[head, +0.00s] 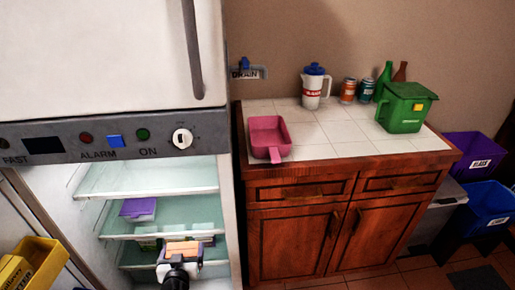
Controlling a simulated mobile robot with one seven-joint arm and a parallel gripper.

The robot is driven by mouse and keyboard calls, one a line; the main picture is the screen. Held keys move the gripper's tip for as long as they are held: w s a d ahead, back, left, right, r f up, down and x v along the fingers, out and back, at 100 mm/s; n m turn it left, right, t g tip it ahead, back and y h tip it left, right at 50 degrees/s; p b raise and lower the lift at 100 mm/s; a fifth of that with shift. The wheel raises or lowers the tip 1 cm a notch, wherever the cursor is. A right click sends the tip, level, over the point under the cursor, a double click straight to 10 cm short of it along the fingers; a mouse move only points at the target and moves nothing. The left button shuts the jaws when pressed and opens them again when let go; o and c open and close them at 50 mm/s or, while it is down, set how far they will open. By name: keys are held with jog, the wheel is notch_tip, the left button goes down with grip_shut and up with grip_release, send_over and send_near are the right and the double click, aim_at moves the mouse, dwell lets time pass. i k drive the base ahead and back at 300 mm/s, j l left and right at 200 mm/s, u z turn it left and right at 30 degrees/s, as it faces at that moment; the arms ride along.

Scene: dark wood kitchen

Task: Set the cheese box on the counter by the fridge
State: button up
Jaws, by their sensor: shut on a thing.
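My gripper (178,266) is at the bottom of the head view, in front of the open lower part of the fridge (115,180). It is shut on a small orange-topped box with pale sides (186,246), which looks like the cheese box; its label cannot be read. My gripper hides part of its near side. The counter (330,130) by the fridge has a white tiled top over dark red wood cabinets and stands to the right.
A pink pan (270,135) is on the counter's left. A jug (314,88), cans, bottles and a green bin (404,105) stand at the back and right. Tiles in the middle and front are clear. A purple-and-white box (139,209) sits on a fridge shelf.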

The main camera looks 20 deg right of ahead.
aim_at(349, 139)
jog(key=k+l, duration=0.15)
jog(key=l, duration=0.25)
jog(key=k+l, duration=0.1)
jog(key=l, duration=0.25)
jog(key=k+l, duration=0.15)
jog(key=l, duration=0.25)
jog(key=k+l, duration=0.15)
jog(key=l, duration=0.25)
